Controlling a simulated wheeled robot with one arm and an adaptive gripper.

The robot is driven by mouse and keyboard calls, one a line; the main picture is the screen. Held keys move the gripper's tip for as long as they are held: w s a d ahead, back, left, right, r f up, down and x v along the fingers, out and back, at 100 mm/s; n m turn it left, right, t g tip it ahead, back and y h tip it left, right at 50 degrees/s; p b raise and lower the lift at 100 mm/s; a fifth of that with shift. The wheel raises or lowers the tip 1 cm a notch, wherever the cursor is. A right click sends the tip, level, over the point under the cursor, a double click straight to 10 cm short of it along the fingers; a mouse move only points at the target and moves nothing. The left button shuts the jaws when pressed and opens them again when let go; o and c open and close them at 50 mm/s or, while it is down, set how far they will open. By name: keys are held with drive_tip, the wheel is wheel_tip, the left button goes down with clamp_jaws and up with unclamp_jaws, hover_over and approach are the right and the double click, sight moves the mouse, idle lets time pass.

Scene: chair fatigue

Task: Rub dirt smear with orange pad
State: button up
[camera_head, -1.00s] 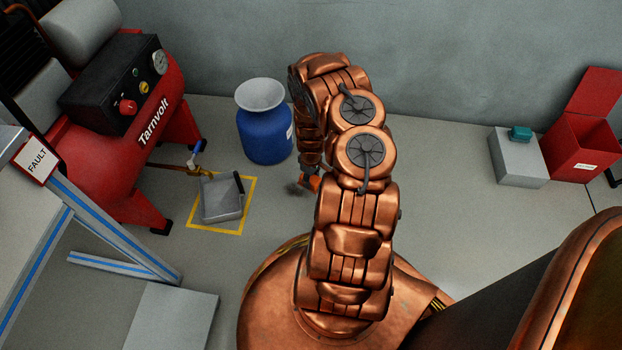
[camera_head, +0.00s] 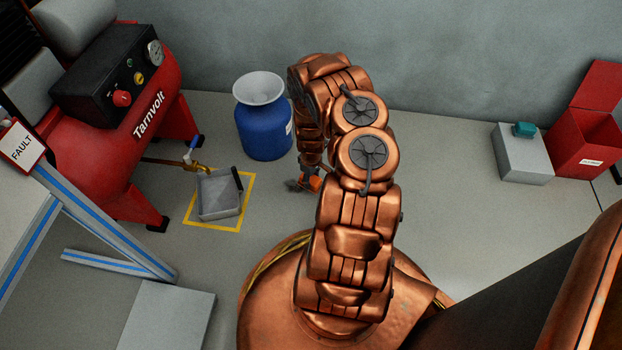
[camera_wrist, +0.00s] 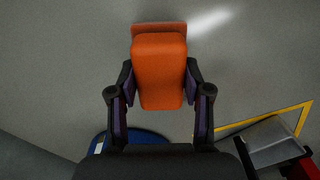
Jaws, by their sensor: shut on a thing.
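My gripper (camera_wrist: 158,88) is shut on the orange pad (camera_wrist: 159,62), with a dark finger on each side of it. The orange pad also shows low near the floor in the head view (camera_head: 314,184), partly hidden by my arm. A dark dirt smear (camera_head: 292,185) is on the grey floor just left of the pad. I cannot tell whether the pad touches the floor or the smear. The smear cannot be made out in the wrist view, where a pale bright streak lies beyond the pad.
A blue drum with a pale funnel top (camera_head: 263,125) stands close behind left. A grey tray (camera_head: 217,195) sits in a yellow floor square (camera_head: 238,222), beside the red compressor (camera_head: 150,110). A grey box (camera_head: 522,155) and open red bin (camera_head: 580,145) stand right.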

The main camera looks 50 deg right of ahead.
sight(301, 177)
drive_tip(key=shift+f+b, duration=0.8)
drive_tip(key=shift+f, duration=0.25)
drive_tip(key=shift+w, duration=0.1)
idle(0.3)
drive_tip(key=shift+w+a+r+b, duration=0.1)
drive_tip(key=shift+w+a+b, duration=0.15)
drive_tip(key=shift+w+a, duration=0.4)
drive_tip(key=shift+w+a+r+b, duration=0.1)
drive_tip(key=shift+w+a+b, duration=0.25)
drive_tip(key=shift+w, duration=0.5)
drive_tip(key=shift+w+a+f+b, duration=0.15)
drive_tip(key=shift+w+a+b, duration=0.35)
drive_tip(key=shift+w+a, duration=0.4)
drive_tip(key=shift+w+a+f+b, duration=0.1)
drive_tip(key=shift+w+a+b, duration=0.45)
drive_tip(key=shift+w, duration=0.6)
drive_tip(key=shift+w+a+r, duration=0.15)
drive_tip(key=shift+w+a, duration=0.7)
drive_tip(key=shift+w, duration=0.2)
drive_tip(key=shift+s+d, duration=0.1)
